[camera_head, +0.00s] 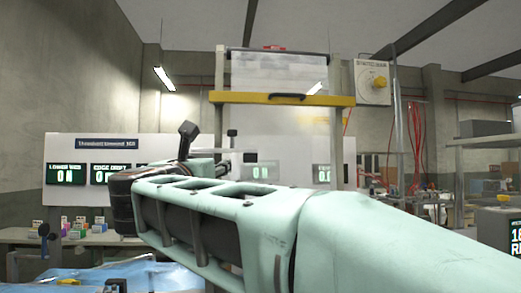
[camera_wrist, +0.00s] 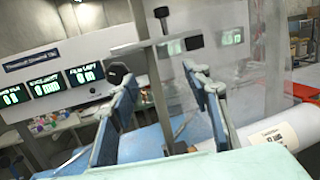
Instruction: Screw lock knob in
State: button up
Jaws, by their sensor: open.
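In the wrist view my gripper (camera_wrist: 160,78) is open and empty, its two blue fingers wide apart. A dark faceted knob (camera_wrist: 118,73) shows by the tip of the left finger; I cannot tell whether they touch, or whether this is the lock knob. An upright grey post (camera_wrist: 149,65) stands in line with the gap between the fingers. A small black knob-like piece (camera_wrist: 162,13) shows near its top. In the head view my pale green arm spans the middle, and the fingers cannot be made out.
A white film roll (camera_wrist: 245,133) lies close to the right finger. A board with green displays (camera_head: 100,150) stands behind, with small coloured boxes (camera_head: 75,230) on a bench. A yellow bar (camera_head: 282,99) crosses the frame above.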

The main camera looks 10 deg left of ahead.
jog(key=s+a+f+m+t+y+p, duration=0.15)
jog(key=m+y+p, duration=0.35)
jog(key=m, duration=0.9)
jog(key=a+f+m+g+y+p, duration=0.1)
jog(key=a+m+y+p, duration=0.15)
jog(key=m+p, duration=0.85)
jog(key=w+a+r+m, duration=0.1)
jog(key=w, duration=0.1)
jog(key=w+a+r+b, duration=0.1)
jog(key=w, duration=0.2)
jog(key=w+a+r+m+y, duration=0.1)
jog(key=w, duration=0.2)
jog(key=shift+w+r+m+t, duration=0.2)
jog(key=shift+r+m+t, duration=0.05)
jog(key=shift+m, duration=0.05)
